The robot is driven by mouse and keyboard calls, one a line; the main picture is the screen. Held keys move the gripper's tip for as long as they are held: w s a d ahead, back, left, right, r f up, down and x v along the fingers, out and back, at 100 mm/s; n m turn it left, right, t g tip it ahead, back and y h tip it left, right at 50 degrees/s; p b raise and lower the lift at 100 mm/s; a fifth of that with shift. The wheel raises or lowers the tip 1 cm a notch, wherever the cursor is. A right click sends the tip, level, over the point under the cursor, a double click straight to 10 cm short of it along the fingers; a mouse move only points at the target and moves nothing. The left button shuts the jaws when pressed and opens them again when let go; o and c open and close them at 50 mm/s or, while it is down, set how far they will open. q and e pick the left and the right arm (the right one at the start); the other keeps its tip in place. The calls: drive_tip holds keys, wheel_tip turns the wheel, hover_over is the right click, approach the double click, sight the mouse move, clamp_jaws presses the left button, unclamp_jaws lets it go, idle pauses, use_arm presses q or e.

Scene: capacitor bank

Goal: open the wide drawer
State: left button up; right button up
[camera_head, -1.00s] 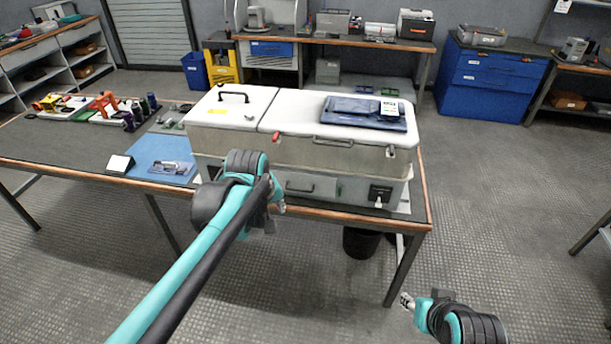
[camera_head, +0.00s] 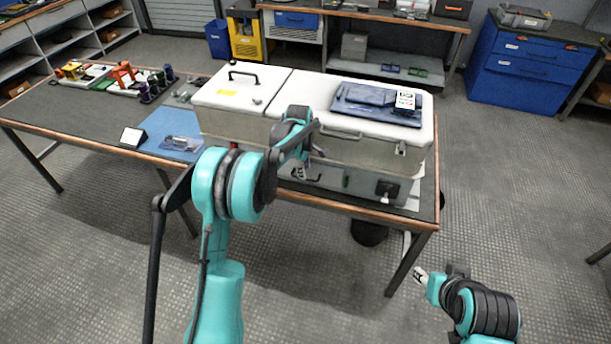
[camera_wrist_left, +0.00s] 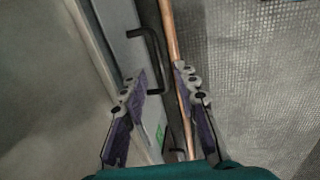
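The wide drawer (camera_head: 336,178) is the low grey front under the white-lidded box, just above the table edge. It appears closed. Its dark bar handle (camera_wrist_left: 158,52) shows in the left wrist view. My left gripper (camera_head: 305,172) is in front of the drawer and hides part of it in the head view. In the left wrist view my left gripper (camera_wrist_left: 161,70) has its two fingers apart, with the handle just beyond the tips; I cannot tell whether they touch. My right gripper (camera_head: 420,275) hangs right of the table, its finger gap too small to tell.
The table's wooden edge (camera_wrist_left: 172,50) runs close beside the handle. A blue folder (camera_head: 375,100) lies on the box lid. A blue mat (camera_head: 160,136) and coloured tools lie on the table's left. Open floor lies in front and to the right.

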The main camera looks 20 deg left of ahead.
use_arm(q)
drive_tip(key=f, duration=0.2)
drive_tip(key=f+b, duration=0.1)
drive_tip(key=f, duration=0.1)
drive_tip(key=shift+w+f, duration=0.1)
drive_tip(key=shift+w, duration=0.3)
clamp_jaws()
drive_tip(key=s, duration=2.1)
drive_tip(key=shift+a, duration=0.3)
unclamp_jaws()
